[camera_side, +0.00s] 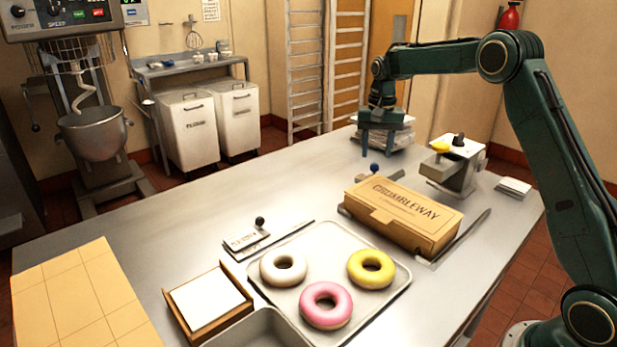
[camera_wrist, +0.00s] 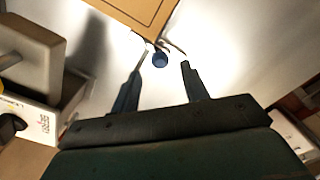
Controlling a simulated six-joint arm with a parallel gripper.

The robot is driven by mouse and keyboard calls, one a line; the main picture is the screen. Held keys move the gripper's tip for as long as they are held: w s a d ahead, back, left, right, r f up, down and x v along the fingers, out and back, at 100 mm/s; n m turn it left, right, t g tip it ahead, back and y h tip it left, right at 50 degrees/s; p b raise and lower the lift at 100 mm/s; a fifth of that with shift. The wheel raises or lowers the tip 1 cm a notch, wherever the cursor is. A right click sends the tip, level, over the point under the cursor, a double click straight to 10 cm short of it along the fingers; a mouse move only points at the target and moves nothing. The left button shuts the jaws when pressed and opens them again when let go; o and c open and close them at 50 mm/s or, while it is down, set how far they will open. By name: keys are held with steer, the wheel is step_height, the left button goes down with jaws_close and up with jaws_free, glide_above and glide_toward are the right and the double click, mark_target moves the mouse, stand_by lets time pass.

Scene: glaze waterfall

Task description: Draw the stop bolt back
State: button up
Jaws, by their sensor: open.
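A small bolt with a round blue knob (camera_side: 373,168) stands on the metal table behind the brown box; I take it as the stop bolt. In the wrist view the blue knob (camera_wrist: 160,59) shows between my fingertips, near the box's edge. My gripper (camera_side: 378,153) is open and empty, pointing down above the knob, with a gap visible between them in the side view. In the wrist view its two fingers (camera_wrist: 164,64) are spread apart. The brown box (camera_side: 405,212) is shut and sits between metal guides; it also shows in the wrist view (camera_wrist: 140,10).
A white device (camera_side: 452,168) with yellow and black knobs stands right of my gripper. White stacked packs (camera_side: 384,138) lie behind it. A black-knobbed slide (camera_side: 260,222) and a tray (camera_side: 397,283) with three donuts are nearer the camera. The table's left middle is clear.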

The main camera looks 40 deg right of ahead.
mark_target(375, 164)
steer(key=shift+f, duration=2)
jaws_close()
